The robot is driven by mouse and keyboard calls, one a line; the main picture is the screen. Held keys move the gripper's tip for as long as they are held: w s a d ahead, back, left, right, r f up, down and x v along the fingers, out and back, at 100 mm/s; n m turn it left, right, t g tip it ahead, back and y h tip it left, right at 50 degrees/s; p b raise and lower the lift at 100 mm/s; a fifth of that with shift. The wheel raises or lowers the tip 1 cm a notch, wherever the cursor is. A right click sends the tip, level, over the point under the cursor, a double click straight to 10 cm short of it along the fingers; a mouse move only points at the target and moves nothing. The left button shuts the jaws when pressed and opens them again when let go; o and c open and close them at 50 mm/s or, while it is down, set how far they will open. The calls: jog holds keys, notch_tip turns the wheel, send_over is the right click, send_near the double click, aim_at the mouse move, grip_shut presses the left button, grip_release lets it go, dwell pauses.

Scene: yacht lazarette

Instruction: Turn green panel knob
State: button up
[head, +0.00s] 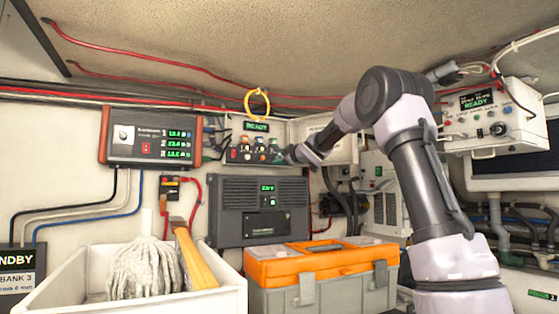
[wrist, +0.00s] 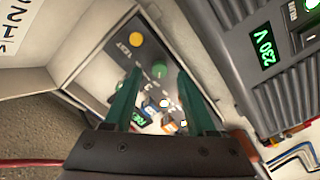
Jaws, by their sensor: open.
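The panel (head: 243,129) with a lit READY display is on the back wall in the head view.
A grey unit (head: 228,205) hangs just below the panel. An orange-lidded toolbox (head: 320,263) and a white bin (head: 70,285) with a mop head stand in front. A red-ended meter box (head: 150,135) is left of the panel. A yellow ring (head: 247,104) hangs above.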

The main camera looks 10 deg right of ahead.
jog(key=v, duration=0.9)
jog(key=s+d+f+m+g+h, duration=0.1)
jog(key=s+d+f+m+h, duration=0.2)
jog(key=s, duration=0.4)
jog(key=s+d+f+m+g+h, duration=0.2)
jog(key=s+f+m, duration=0.1)
jog(key=s+m, duration=0.3)
jog(key=s+d+f+m+g+h, duration=0.1)
jog(key=s+d+f+m+h, duration=0.15)
jog(key=s, duration=0.55)
jog(key=s+a+f+m+g+y, duration=0.2)
jog(key=s+f, duration=0.5)
jog(key=s, duration=0.4)
jog(key=s+a+f+m+g+y, duration=0.2)
jog(key=s+a+f+m+g, duration=0.1)
jog(key=s+f, duration=0.4)
jog(key=s+g, duration=0.1)
jog(key=s, duration=0.2)
jog(key=shift+s+f, duration=0.3)
jog(key=shift+s, duration=0.05)
